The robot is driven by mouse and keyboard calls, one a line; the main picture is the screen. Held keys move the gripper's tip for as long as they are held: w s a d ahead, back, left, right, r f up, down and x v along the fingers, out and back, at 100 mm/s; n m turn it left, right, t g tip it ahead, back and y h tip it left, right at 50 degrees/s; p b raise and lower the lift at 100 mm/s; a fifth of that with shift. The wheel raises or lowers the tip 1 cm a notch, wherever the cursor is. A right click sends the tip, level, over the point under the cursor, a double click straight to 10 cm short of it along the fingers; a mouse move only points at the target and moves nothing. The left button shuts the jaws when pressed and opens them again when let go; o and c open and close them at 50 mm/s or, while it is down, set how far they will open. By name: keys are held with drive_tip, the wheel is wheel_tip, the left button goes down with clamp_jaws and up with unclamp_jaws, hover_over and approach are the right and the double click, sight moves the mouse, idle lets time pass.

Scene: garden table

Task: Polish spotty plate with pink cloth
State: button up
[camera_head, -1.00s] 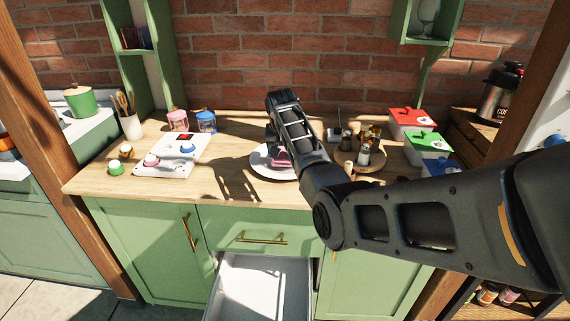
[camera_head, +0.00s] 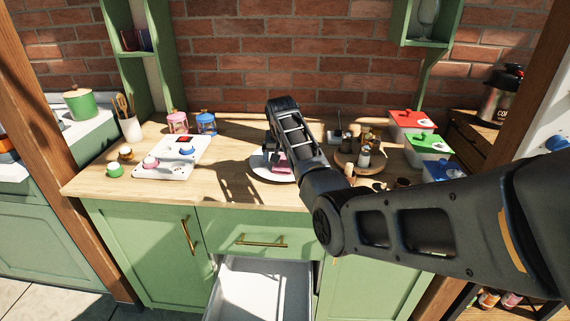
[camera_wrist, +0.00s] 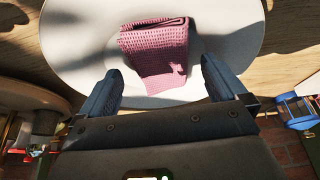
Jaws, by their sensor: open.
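The white plate (camera_head: 262,169) lies on the wooden counter, partly hidden behind my arm in the head view. It fills much of the wrist view (camera_wrist: 75,45); no spots can be made out there. The folded pink cloth (camera_wrist: 157,52) rests on the plate; a bit of it shows in the head view (camera_head: 281,167). My gripper (camera_wrist: 160,78) is open over the plate, its two fingers apart on either side of the cloth's near end. Whether the fingers touch the plate I cannot tell. In the head view the fingertips are hidden by my arm.
A white panel with coloured knobs (camera_head: 157,168) lies left of the plate. A round wooden board (camera_head: 345,160) with jars stands to its right, near red, green and blue lidded boxes (camera_head: 428,147). A drawer (camera_head: 262,290) below stands open.

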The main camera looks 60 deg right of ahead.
drive_tip(key=shift+v, duration=3.9)
drive_tip(key=shift+s+a, duration=0.1)
